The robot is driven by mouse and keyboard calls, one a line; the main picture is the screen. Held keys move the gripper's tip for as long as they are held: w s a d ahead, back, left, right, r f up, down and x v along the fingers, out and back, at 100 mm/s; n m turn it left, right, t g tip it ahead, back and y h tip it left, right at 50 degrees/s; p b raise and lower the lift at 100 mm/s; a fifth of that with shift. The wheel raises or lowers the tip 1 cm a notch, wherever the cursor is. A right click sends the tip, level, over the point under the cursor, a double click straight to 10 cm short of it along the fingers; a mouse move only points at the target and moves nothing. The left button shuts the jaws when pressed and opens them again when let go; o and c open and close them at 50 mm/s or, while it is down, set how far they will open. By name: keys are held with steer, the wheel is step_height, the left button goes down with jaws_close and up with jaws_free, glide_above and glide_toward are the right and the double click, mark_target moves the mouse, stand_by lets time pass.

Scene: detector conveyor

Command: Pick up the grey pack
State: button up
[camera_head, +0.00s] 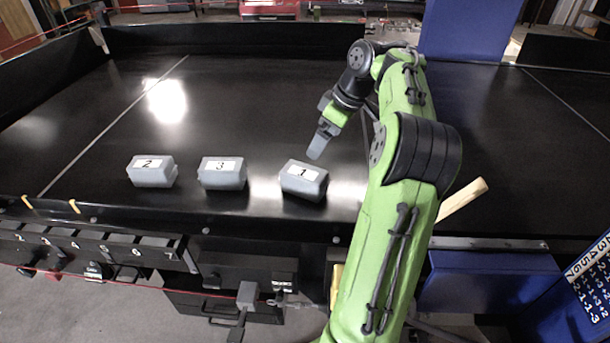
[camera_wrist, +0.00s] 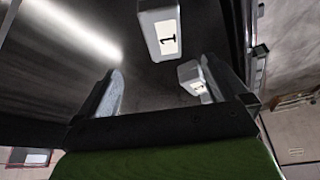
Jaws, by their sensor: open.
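Three grey packs with white number labels stand in a row on the black conveyor (camera_head: 230,110). The pack labelled 2 (camera_head: 152,172) is at the left, the pack labelled 3 (camera_head: 222,174) is in the middle, and the pack labelled 1 (camera_head: 304,182) is at the right. My gripper (camera_head: 318,150) is above the belt, just behind and above pack 1, apart from it. In the wrist view my gripper (camera_wrist: 160,92) is open and nothing is between its fingers. Pack 1 (camera_wrist: 161,30) shows beyond the fingers, and another pack (camera_wrist: 190,75) is partly hidden by the right finger.
A blue housing (camera_head: 465,30) stands across the belt behind my arm. A wooden stick (camera_head: 463,199) lies right of my arm. Numbered black compartments (camera_head: 90,245) hang along the front edge. The belt behind the packs is clear.

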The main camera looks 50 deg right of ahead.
mark_target(306, 172)
steer(key=b+x, duration=0.1)
steer(key=x, duration=0.4)
steer(key=b+x, duration=0.1)
steer(key=x, duration=0.4)
steer(key=shift+w+a+f, duration=0.1)
steer(key=shift+a, duration=0.15)
steer(key=x, duration=0.4)
steer(key=shift+a+f, duration=0.2)
steer(key=shift+f, duration=0.25)
steer(key=shift+w+f, duration=0.15)
steer(key=shift+f, duration=0.2)
steer(key=shift+f+b, duration=0.2)
steer(key=shift+b, duration=0.15)
